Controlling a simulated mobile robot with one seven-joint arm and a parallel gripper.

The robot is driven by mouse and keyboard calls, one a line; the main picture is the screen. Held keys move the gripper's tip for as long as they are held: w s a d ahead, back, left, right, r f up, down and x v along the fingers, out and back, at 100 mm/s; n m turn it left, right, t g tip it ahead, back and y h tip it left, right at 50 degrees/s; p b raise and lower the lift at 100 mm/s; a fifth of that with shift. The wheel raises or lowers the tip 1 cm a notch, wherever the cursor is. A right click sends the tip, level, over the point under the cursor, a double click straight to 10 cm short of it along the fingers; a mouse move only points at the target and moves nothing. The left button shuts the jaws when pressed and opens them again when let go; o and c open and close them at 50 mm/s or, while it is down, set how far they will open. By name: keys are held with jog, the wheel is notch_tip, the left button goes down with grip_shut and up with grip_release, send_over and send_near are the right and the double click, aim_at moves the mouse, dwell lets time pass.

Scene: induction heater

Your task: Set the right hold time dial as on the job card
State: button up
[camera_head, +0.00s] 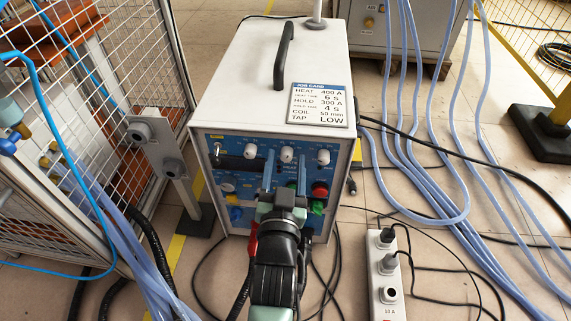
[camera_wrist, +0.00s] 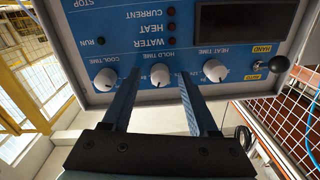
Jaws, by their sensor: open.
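The white hold time dial (camera_head: 286,154) is the middle of three white dials on the heater's blue front panel. It shows upside down in the wrist view (camera_wrist: 159,76), labelled HOLD TIME; its exact setting is too small to read. My gripper (camera_head: 286,165) is open in front of the panel. In the wrist view its two blue fingers (camera_wrist: 160,84) point at the hold time dial, one to each side, with nothing held. I cannot tell how far the tips are from the panel. The job card (camera_head: 320,104) on the heater's top reads hold time 4 s.
The heat time dial (camera_wrist: 215,71) and cool time dial (camera_wrist: 107,78) flank it closely. A toggle switch (camera_wrist: 262,63) is beside the heat time dial. A red button (camera_head: 320,189) is lower right on the panel. Hoses, cables and a power strip (camera_head: 388,275) lie right.

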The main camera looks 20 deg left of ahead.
jog(key=shift+c, duration=0.3)
grip_shut()
jog(key=shift+n+p, duration=0.4)
jog(key=shift+p, duration=0.05)
jog(key=n+p, duration=0.3)
jog(key=shift+r+n, duration=0.15)
jog(key=shift+n, duration=0.25)
jog(key=shift+n+p, duration=1.05)
jog(key=shift+n, duration=0.95)
jog(key=shift+o, duration=0.3)
grip_release()
